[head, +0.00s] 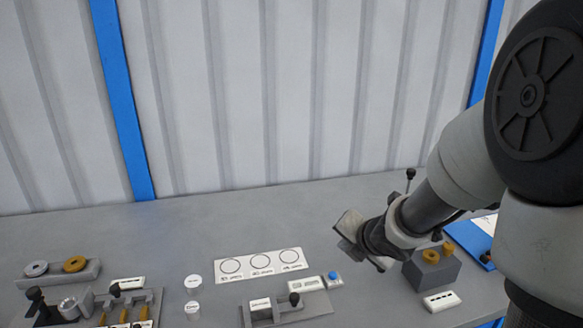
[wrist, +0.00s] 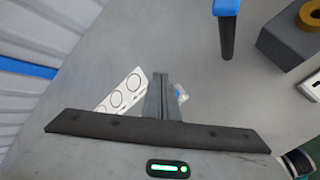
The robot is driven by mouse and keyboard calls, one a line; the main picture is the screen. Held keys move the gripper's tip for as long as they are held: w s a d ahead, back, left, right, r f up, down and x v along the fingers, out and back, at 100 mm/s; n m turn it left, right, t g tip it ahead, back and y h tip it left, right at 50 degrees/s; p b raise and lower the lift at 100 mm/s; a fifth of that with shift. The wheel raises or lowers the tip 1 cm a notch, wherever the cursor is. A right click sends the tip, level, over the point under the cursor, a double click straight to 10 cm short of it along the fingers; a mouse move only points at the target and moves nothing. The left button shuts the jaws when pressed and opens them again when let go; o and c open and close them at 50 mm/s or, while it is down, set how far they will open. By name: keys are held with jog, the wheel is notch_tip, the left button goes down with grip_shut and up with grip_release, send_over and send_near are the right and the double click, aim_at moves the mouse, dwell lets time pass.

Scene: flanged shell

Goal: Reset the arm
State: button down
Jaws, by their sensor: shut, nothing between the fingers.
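My arm reaches in from the right in the head view. My gripper (head: 364,250) hangs above the grey bench (head: 190,240), left of a dark grey block that carries brass rings (head: 431,256). In the wrist view my gripper's fingers (wrist: 160,85) are together with nothing between them. The fingertips point toward the bench and hold no part. My gripper appears clear of the bench in the head view, but its exact height cannot be told.
A white card with three circles (head: 260,265) lies mid-bench, with a blue button (head: 334,276) right of it. A rack with rings (head: 60,273) and a fixture (head: 70,305) stand at left. A black-knobbed fixture (head: 285,308) is at front.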

jog(key=s+d+r+m+h, duration=0.3)
jog(key=s+d+r+m, duration=0.15)
jog(key=r+m, duration=0.35)
jog(key=s+a+r+m+g+y, duration=0.1)
jog(key=s+a+r+m+g, duration=0.15)
jog(key=s+m, duration=0.75)
jog(key=s+a+r+m+g, duration=0.15)
jog(key=s+a+m, duration=0.25)
jog(key=s+m, duration=0.55)
notch_tip(320, 180, up, 15)
jog(key=s+p, duration=0.1)
jog(key=p, duration=1.2)
jog(key=shift+f+t+y+p, duration=0.2)
jog(key=shift+t+y+p, duration=0.1)
jog(key=shift+t+p, duration=0.1)
jog(key=shift+s+a+m, duration=0.1)
jog(key=shift+m, duration=0.15)
